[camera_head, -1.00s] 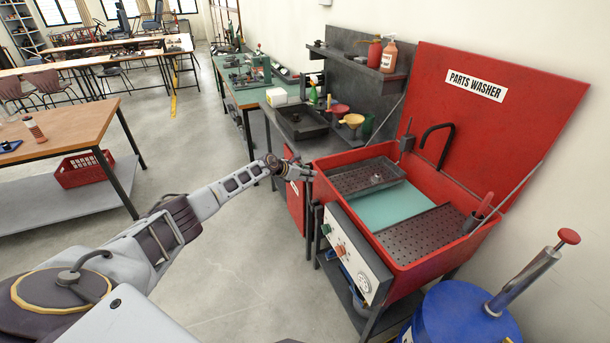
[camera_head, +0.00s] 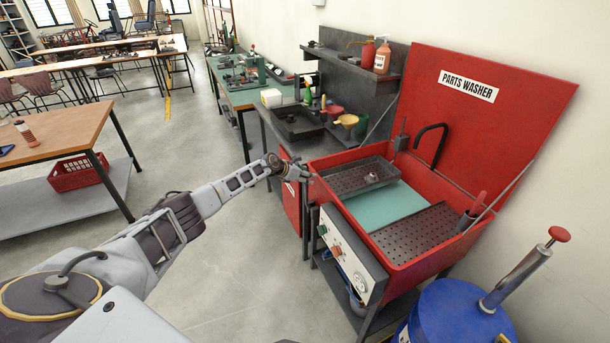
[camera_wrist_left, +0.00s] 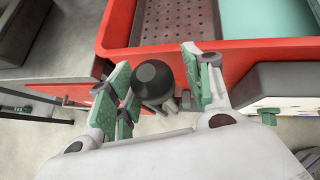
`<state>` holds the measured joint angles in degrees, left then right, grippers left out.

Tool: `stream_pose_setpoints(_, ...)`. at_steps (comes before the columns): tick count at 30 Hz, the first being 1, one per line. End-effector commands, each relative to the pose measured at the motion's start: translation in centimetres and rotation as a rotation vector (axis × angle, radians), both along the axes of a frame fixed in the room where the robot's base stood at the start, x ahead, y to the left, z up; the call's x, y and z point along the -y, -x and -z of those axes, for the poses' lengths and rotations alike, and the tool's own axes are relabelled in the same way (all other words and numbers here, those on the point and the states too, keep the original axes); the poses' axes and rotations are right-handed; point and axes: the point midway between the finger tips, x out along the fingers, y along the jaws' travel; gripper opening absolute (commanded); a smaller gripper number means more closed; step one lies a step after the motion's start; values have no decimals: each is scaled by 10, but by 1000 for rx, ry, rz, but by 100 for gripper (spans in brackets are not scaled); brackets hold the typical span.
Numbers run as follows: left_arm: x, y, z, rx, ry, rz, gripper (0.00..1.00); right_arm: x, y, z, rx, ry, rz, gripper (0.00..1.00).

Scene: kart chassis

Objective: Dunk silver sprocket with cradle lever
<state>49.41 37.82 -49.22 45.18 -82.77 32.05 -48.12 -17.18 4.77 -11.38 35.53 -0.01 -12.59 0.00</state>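A small silver-grey part (camera_head: 370,178), probably the sprocket, sits on a dark perforated tray (camera_head: 345,183) at the far left of the red parts washer (camera_head: 400,268). The tray, likely the cradle, also shows in the left wrist view (camera_wrist_left: 176,22). A round black lever knob (camera_wrist_left: 153,80) stands just outside the washer's red rim. My left gripper (camera_head: 300,172) is at that corner. In the left wrist view, my left gripper (camera_wrist_left: 158,88) is open, with its green-padded fingers on either side of the knob. Small gaps seem to show. My right gripper is not in view.
A second perforated tray (camera_head: 418,237) lies at the near right of the washer above a teal basin floor (camera_head: 387,210). The raised red lid (camera_head: 490,125) stands behind. A blue drum (camera_head: 450,315) with a pump stands at right. Open floor lies left.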

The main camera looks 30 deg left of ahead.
Motion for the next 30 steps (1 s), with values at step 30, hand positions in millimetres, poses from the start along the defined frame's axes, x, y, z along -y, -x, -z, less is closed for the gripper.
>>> stream_pose_setpoints(30,-13,17,-20,8,-3,-6,56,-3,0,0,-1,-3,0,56)
